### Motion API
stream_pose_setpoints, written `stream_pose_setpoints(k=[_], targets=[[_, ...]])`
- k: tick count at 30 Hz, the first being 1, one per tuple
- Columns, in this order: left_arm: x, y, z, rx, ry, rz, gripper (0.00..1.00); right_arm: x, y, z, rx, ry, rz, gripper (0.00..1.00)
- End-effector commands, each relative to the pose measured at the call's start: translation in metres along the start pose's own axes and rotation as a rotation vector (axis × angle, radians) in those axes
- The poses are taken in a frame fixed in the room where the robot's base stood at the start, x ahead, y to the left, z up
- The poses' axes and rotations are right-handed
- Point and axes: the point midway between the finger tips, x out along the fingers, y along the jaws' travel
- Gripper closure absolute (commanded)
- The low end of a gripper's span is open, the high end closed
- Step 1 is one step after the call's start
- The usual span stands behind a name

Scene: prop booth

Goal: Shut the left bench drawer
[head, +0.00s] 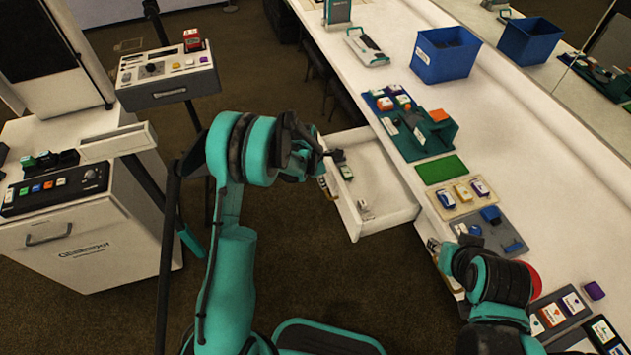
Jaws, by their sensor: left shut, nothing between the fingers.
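The left bench drawer (388,190) is pulled out from under the long white bench, its white interior showing. A small green-and-white item and a small pale item lie in it. My left gripper (335,154) is shut and empty at the drawer's far front corner. Whether its fingertips touch the drawer front or are just above it, I cannot tell. My right arm is at the lower right over the bench's front edge; its fingers are hidden.
A grey-white cabinet (90,240) and a control panel on a stand (165,75) are at left. Dark floor lies between.

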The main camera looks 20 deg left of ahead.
Motion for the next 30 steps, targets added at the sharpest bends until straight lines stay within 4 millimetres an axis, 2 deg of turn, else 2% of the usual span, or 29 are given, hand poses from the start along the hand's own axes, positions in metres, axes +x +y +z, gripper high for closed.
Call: stream_pose_setpoints(k=[6,22,26,30], targets=[[0.005,0.0,0.019,0.0,0.001,0.0,1.0,0.006,0.0,0.004,0.0,0.0,0.0,0.64],[0.005,0.0,0.026,0.0,0.001,0.0,1.0,0.006,0.0,0.004,0.0,0.0,0.0,0.64],[0.009,-0.001,0.04,0.003,0.001,-0.001,1.0,0.006,0.0,0.004,0.0,0.0,0.0,0.64],[0.015,-0.001,0.065,0.004,0.001,-0.001,1.0,0.006,0.0,0.004,0.0,0.0,0.0,0.64]])
